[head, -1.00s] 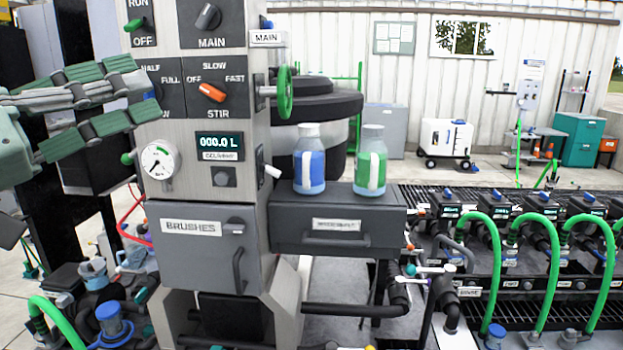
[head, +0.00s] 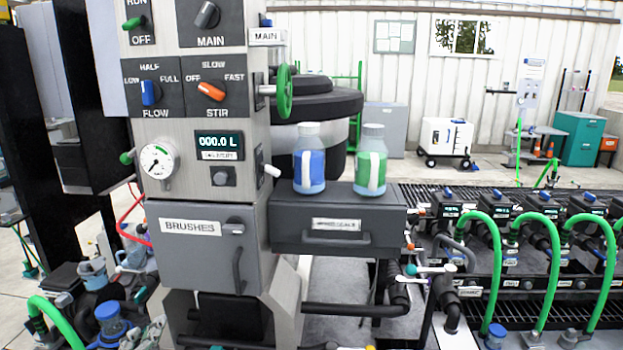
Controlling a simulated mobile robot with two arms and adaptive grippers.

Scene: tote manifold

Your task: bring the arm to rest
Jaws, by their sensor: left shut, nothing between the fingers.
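Neither of my grippers shows in the head view now, and no part of my left arm is seen. The control cabinet (head: 190,192) stands upright at centre-left. Its panel has a blue FLOW knob (head: 150,93), an orange STIR knob (head: 211,91) and a dark MAIN knob (head: 207,14). The display (head: 219,141) reads 000.0 L. The BRUSHES door (head: 207,256) below is shut.
A blue bottle (head: 309,160) and a green bottle (head: 370,161) stand on a grey drawer box (head: 336,220). A green handwheel (head: 284,92) sticks out at the cabinet's side. Green hoses (head: 553,272) and valves fill the right. Blue-capped fittings (head: 109,317) stand lower left.

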